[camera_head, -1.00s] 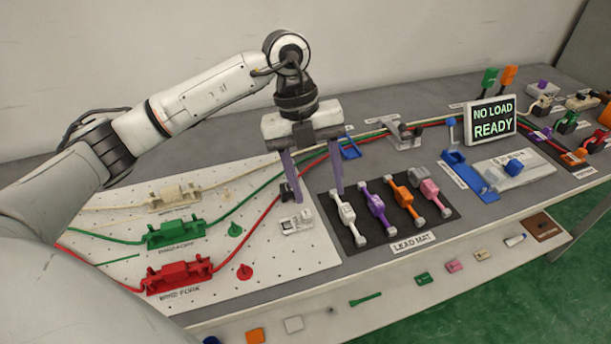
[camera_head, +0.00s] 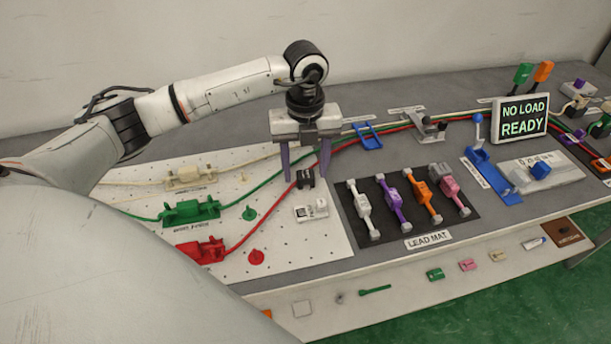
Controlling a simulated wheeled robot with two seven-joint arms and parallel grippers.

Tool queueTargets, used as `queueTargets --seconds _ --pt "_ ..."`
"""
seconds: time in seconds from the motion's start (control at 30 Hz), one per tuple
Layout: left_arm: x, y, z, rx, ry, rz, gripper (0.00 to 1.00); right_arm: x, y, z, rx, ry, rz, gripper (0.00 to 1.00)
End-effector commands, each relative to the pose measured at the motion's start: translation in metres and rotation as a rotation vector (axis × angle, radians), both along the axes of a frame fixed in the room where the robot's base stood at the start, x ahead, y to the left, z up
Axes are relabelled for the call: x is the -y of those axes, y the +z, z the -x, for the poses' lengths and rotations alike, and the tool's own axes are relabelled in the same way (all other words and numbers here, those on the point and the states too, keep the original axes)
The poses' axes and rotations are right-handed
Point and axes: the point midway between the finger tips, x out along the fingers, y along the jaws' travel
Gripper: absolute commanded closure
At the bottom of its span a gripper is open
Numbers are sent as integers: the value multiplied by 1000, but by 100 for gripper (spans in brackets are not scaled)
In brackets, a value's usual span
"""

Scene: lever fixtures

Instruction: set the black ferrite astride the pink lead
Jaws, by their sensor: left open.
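The small black ferrite (camera_head: 306,179) stands on the white pegboard, close to the red cable and just behind a white labelled block. The pink lead (camera_head: 450,189) lies on the dark lead mat (camera_head: 362,239), rightmost in the row, with grey ends. My left gripper (camera_head: 305,178) is open and points down. In the picture its two purple fingers come down on either side of the ferrite, the right fingertip close to it. Whether the fingers are level with it or above it, I cannot tell. My right gripper is not in view.
White, purple and orange leads (camera_head: 429,201) lie left of the pink one. A white block (camera_head: 311,211) sits in front of the ferrite. Red, green and cream cables cross the board behind. A blue lever fixture (camera_head: 488,172) and the READY display (camera_head: 520,119) stand right.

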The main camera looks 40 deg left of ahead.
Motion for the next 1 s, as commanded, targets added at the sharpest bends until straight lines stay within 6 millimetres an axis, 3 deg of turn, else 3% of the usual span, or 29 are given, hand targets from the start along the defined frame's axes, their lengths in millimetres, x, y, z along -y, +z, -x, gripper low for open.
queueTargets --seconds 0.27,0.57,0.83,1.0 --pt "0 -5 0 1 -1 -1 48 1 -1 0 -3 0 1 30" --pt "0 -5 0 1 -1 1 93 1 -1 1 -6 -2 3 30" --pt "1 -1 -1 3 -1 1 93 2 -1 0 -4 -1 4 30" --pt "0 24 -1 6 -2 0 93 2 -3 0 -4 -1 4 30"
